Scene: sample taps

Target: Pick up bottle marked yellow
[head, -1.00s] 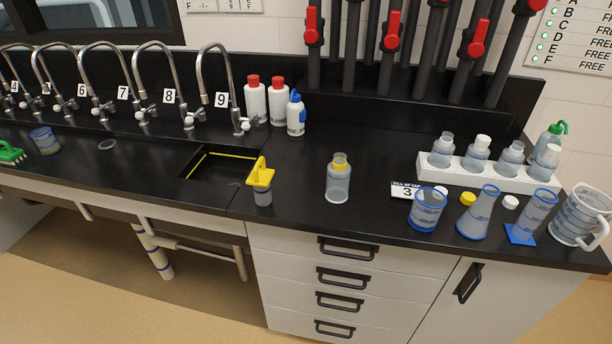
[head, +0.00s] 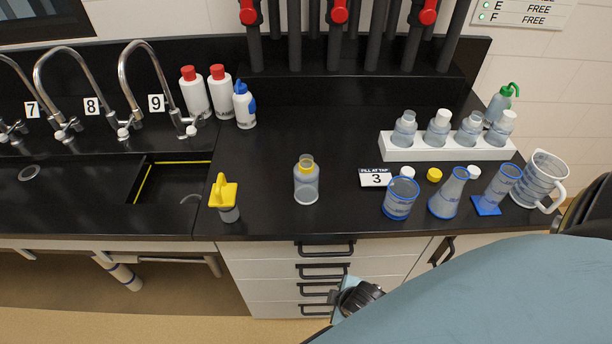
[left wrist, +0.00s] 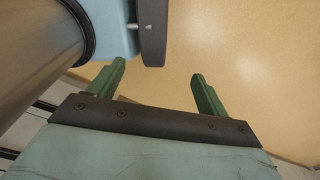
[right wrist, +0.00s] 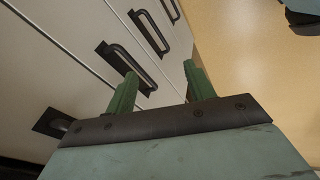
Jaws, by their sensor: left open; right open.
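The bottle marked yellow (head: 306,181) is a clear bottle with a yellow band at its neck. It stands upright and open-topped on the black bench, right of the sink. My left gripper (left wrist: 158,82) is open and empty above the floor in the left wrist view. My right gripper (right wrist: 160,82) is open and empty in front of the drawer fronts in the right wrist view. Neither gripper's fingers can be made out in the head view, and neither wrist view shows the bottle. One of my arms covers the lower right of the head view.
A yellow-handled item (head: 224,194) stands left of the bottle. Bench around the bottle is clear.

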